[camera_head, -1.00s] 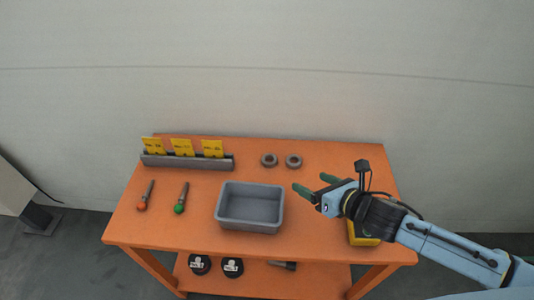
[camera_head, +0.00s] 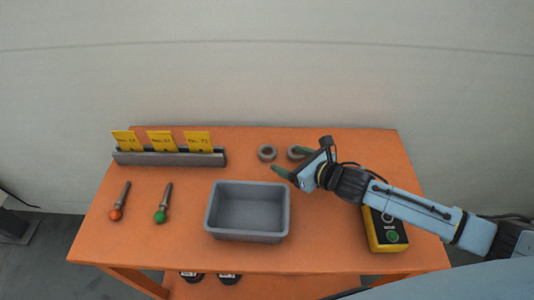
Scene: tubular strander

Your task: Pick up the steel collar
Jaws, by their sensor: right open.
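Two grey rings lie near the back of the orange table; I cannot tell which is the steel collar. The left ring (camera_head: 267,152) lies in full view. The right ring (camera_head: 293,153) is partly hidden by a finger of my right gripper (camera_head: 291,161). The right gripper is open, with green fingertips pointing left. One finger is over or beside the right ring, the other in front of the rings. I cannot tell its height or whether it touches. My left gripper is not in view.
A grey bin (camera_head: 247,234) stands in front of the rings on the orange table (camera_head: 330,220). A rack with yellow cards (camera_head: 170,158) is at back left. A red-tipped tool (camera_head: 119,201) and a green-tipped tool (camera_head: 163,204) lie left. A yellow button box (camera_head: 385,236) is under my right arm.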

